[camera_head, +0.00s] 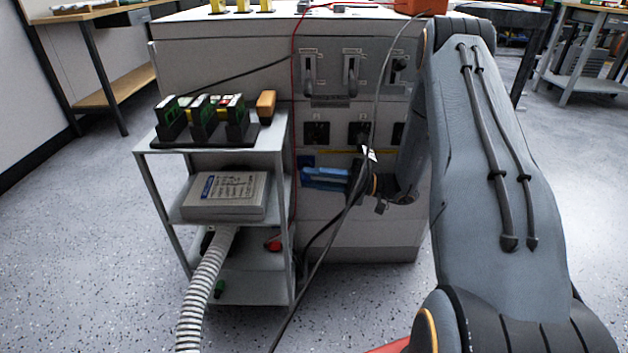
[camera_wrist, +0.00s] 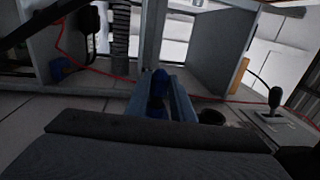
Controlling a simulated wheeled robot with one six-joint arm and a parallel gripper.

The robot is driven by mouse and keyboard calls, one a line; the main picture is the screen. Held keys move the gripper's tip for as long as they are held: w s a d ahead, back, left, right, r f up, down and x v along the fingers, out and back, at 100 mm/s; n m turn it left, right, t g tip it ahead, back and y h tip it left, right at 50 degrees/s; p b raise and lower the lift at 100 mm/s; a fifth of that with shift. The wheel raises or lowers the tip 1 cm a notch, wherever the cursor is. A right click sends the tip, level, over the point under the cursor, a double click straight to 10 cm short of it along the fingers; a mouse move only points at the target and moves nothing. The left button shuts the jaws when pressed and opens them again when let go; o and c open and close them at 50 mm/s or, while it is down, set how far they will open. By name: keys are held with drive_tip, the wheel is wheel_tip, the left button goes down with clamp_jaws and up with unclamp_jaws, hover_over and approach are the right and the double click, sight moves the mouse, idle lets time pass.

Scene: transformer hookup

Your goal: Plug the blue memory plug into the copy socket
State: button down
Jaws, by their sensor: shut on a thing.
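My gripper (camera_head: 322,178) is low in front of the grey cabinet (camera_head: 360,225), its blue fingers pointing left in the head view. In the wrist view my gripper (camera_wrist: 162,98) is shut on the dark blue memory plug (camera_wrist: 160,82), which sits between the fingers. In the head view the fingers hide the plug. A dark blue patch (camera_head: 306,160) shows on the cabinet front just above the fingers; I cannot tell whether it is the copy socket. Another blue piece (camera_wrist: 58,68) shows at the left in the wrist view, beside a red wire.
A grey shelf cart (camera_head: 145,147) stands left of the gripper, with green-black modules (camera_head: 204,118), an orange block (camera_head: 266,104) and a labelled box (camera_head: 226,194). A ribbed hose (camera_head: 204,295) runs down in front. Dark cables (camera_head: 340,217) hang close to my gripper. The floor at left is clear.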

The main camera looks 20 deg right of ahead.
drive_tip(key=shift+w+d+b, duration=0.3)
drive_tip(key=shift+w, duration=0.5)
drive_tip(key=c, duration=1.5)
unclamp_jaws()
drive_tip(key=shift+o, duration=0.2)
drive_tip(key=shift+s+a+p, duration=0.25)
drive_tip(key=shift+s+p, duration=0.3)
drive_tip(key=shift+s, duration=0.25)
drive_tip(key=shift+s+a+p, duration=0.3)
drive_tip(key=shift+s+p, duration=0.25)
drive_tip(key=shift+s, duration=0.25)
drive_tip(key=shift+s+a+p, duration=0.25)
drive_tip(key=shift+s+p, duration=0.3)
drive_tip(key=shift+s, duration=0.25)
drive_tip(key=p+v, duration=0.1)
drive_tip(key=v, duration=0.7)
drive_tip(key=shift+a, duration=0.1)
